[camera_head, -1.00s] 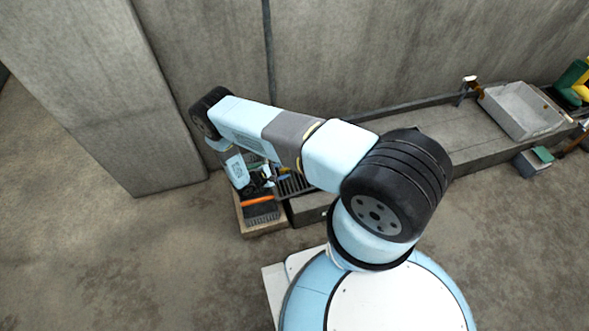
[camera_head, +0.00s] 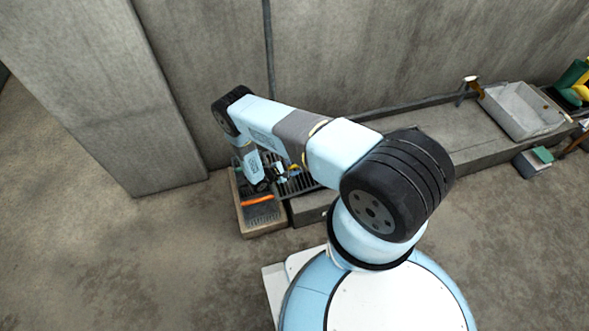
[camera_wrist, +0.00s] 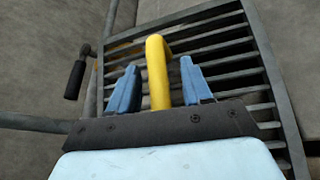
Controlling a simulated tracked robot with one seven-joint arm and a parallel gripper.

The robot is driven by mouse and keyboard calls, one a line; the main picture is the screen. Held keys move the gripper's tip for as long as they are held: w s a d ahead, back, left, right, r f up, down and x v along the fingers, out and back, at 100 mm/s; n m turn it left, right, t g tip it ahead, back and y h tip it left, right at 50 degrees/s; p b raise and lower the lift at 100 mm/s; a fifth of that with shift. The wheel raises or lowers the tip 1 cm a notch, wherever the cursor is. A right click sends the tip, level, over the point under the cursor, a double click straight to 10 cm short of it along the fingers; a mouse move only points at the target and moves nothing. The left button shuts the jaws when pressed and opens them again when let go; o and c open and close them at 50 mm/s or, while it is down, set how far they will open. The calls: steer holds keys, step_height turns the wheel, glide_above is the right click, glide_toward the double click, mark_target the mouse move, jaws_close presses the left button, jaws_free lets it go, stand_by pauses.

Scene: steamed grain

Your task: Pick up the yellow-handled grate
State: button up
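The grate is a dark slatted metal panel with a yellow handle. In the wrist view the grate (camera_wrist: 225,62) lies ahead of my gripper, and its yellow handle (camera_wrist: 157,70) stands between my two blue fingers. My gripper (camera_wrist: 160,85) is open, with a gap on each side of the handle. In the head view the grate (camera_head: 301,181) shows partly behind my arm. My gripper (camera_head: 282,175) is over its left part there, small and partly hidden by my wrist.
A tray with a dark mesh and an orange bar (camera_head: 258,201) stands just left of the grate. A long concrete ledge (camera_head: 440,135) runs along the wall, with a grey basin (camera_head: 522,110) at right. In the wrist view a black-gripped lever (camera_wrist: 75,80) is at left.

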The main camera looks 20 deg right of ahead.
jaws_close()
stand_by(0.6)
